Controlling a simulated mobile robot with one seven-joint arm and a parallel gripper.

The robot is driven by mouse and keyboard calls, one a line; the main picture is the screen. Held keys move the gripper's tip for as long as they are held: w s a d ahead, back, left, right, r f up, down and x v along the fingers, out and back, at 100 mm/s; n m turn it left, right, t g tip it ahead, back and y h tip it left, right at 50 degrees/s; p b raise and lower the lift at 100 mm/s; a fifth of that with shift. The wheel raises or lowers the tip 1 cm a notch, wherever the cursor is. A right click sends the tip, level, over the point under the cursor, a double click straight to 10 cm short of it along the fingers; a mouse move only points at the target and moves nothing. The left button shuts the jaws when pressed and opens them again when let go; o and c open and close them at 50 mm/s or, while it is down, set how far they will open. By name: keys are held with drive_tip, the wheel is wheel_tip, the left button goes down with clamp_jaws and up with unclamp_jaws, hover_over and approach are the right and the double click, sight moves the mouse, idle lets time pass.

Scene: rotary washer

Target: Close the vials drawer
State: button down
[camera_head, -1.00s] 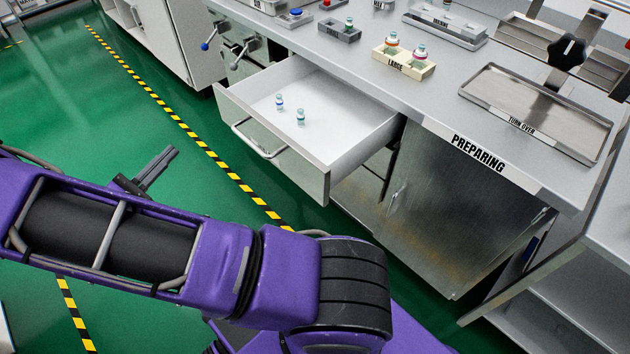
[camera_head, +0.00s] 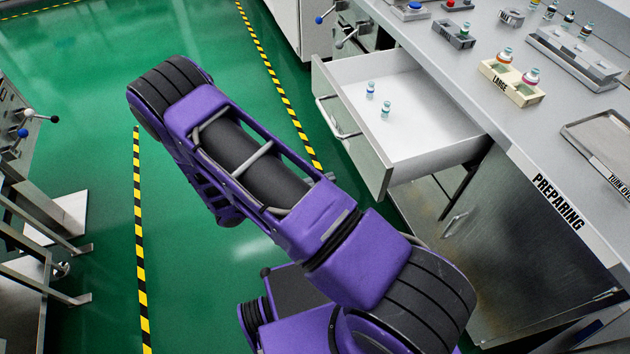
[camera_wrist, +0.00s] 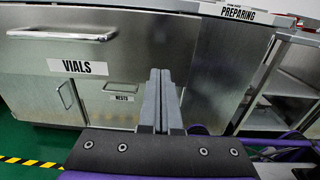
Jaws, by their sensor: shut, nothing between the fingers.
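The vials drawer (camera_head: 362,143) stands pulled out from the bench in the head view, with its white inside in sight. Two small vials with blue-green caps, one (camera_head: 370,88) and another (camera_head: 386,109), stand upright in it. In the wrist view the drawer front (camera_wrist: 115,85) carries the label VIALS, with its bar handle (camera_wrist: 62,35) at the upper left. My gripper (camera_wrist: 160,75) is shut and empty, pointing toward the bench front, to the right of the label. I see no clear contact with the drawer. In the head view my arm hides most of the gripper.
The bench top (camera_head: 560,150), marked PREPARING, holds a LARGE vial rack (camera_head: 510,84) and other racks. A NESTS label (camera_wrist: 124,98) shows below the drawer. Another bench with metal legs stands at the far left. Green floor (camera_head: 200,290) is clear left of my arm.

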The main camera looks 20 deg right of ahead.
sight(369, 167)
drive_tip(key=d, duration=0.8)
drive_tip(key=shift+w+d, duration=0.15)
drive_tip(key=shift+d, duration=0.25)
drive_tip(key=d, duration=1.9)
drive_tip(key=w+d+b, duration=0.1)
drive_tip(key=d, duration=0.9)
drive_tip(key=shift+d, duration=0.35)
drive_tip(key=shift+d+r, duration=0.15)
drive_tip(key=shift+d, duration=0.05)
drive_tip(key=shift+d+r, duration=0.1)
drive_tip(key=shift+w+a, duration=0.1)
drive_tip(key=shift+a, duration=0.2)
drive_tip(key=a, duration=0.4)
drive_tip(key=a+p, duration=0.1)
drive_tip(key=a, duration=0.9)
drive_tip(key=shift+s+f, duration=0.2)
drive_tip(key=shift+s, duration=0.15)
drive_tip(key=shift+a, duration=0.1)
